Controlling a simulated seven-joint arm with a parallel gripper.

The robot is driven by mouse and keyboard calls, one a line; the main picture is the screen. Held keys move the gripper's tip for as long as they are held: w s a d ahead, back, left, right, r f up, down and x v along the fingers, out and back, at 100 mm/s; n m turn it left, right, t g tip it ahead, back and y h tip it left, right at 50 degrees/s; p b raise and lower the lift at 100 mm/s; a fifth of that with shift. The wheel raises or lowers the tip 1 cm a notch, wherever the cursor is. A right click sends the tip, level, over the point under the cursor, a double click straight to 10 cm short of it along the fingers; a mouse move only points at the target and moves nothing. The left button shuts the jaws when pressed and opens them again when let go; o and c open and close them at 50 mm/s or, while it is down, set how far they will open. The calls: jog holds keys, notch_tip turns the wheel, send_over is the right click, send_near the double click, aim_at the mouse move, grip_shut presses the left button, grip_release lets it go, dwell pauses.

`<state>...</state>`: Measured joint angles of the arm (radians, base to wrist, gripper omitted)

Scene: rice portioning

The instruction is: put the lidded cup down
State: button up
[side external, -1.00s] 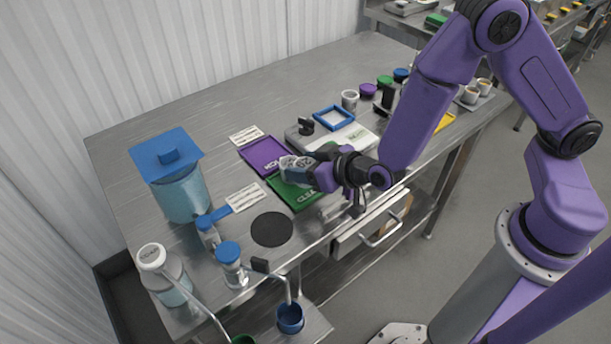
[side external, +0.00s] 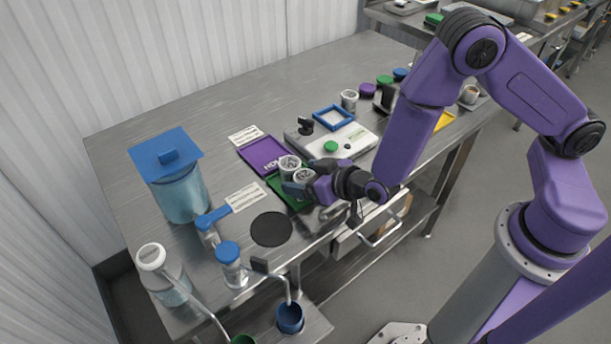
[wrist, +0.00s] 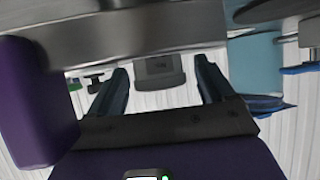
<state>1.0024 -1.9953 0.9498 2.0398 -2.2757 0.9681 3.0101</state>
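Two pale cups stand close together in the side external view. The rear cup (side external: 289,164) is by the edges of the purple mat (side external: 262,154) and the green mat (side external: 277,187). The front cup (side external: 303,177) is right at my gripper (side external: 298,188), low over the green mat. Their tops are too small to tell which is lidded. In the wrist view my gripper's fingers (wrist: 162,82) are wide apart, with a grey block-like shape (wrist: 160,70) between them in the picture and gaps on both sides. I cannot tell whether it is a cup.
A scale (side external: 352,142) with a green disc on it lies behind and right of my gripper. A clear bin with a blue lid (side external: 165,153) and dispenser bottles (side external: 228,262) stand to the left. A black round pad (side external: 272,229) lies bare in front.

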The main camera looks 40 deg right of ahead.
jog(key=shift+r, duration=0.25)
jog(key=v, duration=0.7)
jog(key=shift+s, duration=0.25)
jog(key=shift+w+d+r, duration=0.1)
jog(key=shift+d+r, duration=0.2)
jog(key=shift+r, duration=0.1)
jog(key=s+d+r+n+g+h, duration=0.2)
jog(key=s+d+r+g+h, duration=0.1)
jog(key=d+r+h, duration=0.65)
jog(key=s+d+r+n+g+y, duration=0.2)
jog(key=s+n+g+y, duration=0.5)
jog(key=s, duration=0.9)
jog(key=shift+n+g, duration=0.7)
jog(key=shift+g, duration=0.2)
